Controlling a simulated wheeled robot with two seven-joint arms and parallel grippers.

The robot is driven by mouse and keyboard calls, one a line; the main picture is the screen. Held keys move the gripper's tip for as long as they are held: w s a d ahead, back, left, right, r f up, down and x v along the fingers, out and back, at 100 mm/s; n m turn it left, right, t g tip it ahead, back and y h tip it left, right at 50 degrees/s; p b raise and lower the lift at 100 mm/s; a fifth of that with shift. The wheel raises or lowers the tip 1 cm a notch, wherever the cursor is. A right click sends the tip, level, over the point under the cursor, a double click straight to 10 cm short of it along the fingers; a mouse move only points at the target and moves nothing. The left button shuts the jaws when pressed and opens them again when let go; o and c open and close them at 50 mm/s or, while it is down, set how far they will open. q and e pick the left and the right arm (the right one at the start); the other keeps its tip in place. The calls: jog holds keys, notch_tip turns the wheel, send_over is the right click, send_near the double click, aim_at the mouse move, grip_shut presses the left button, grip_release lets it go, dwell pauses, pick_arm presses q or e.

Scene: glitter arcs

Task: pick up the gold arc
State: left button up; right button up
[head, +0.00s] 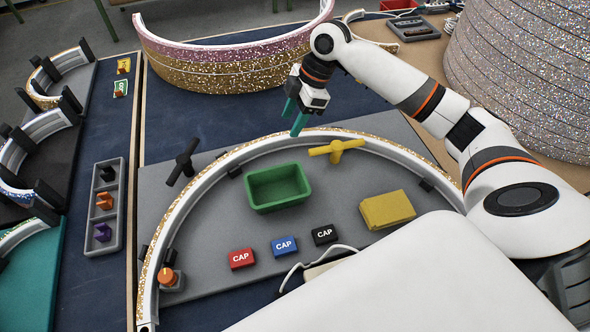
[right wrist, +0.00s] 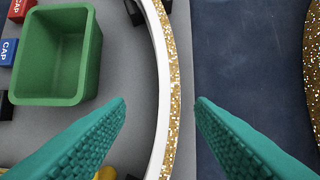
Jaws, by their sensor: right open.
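The gold arc (head: 199,191) is a large white curved strip with a gold glitter edge, standing on the grey board (head: 215,255). My right gripper (head: 293,116) is open at the far top of its curve, fingers pointing down. In the right wrist view the arc (right wrist: 173,80) runs between the two teal fingertips (right wrist: 161,101), one on each side in the picture. I cannot tell whether the tips are above it or level with it. Nothing is held. My left gripper is not in view.
Inside the curve are a green bin (head: 278,188), a yellow block (head: 387,209) and CAP blocks (head: 285,246). A yellow clamp (head: 336,150) and a dark clamp (head: 183,162) sit at the arc. Pink and gold curved bands (head: 222,68) stand behind on blue matting.

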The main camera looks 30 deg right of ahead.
aim_at(281, 136)
jog(key=shift+w+x, duration=0.2)
jog(key=shift+x, duration=1)
jog(key=shift+w+x, duration=0.15)
jog(key=shift+x, duration=1)
jog(key=shift+w+x, duration=0.2)
jog(key=shift+x, duration=1)
jog(key=shift+a+r, duration=0.1)
jog(key=shift+r, duration=0.05)
grip_shut()
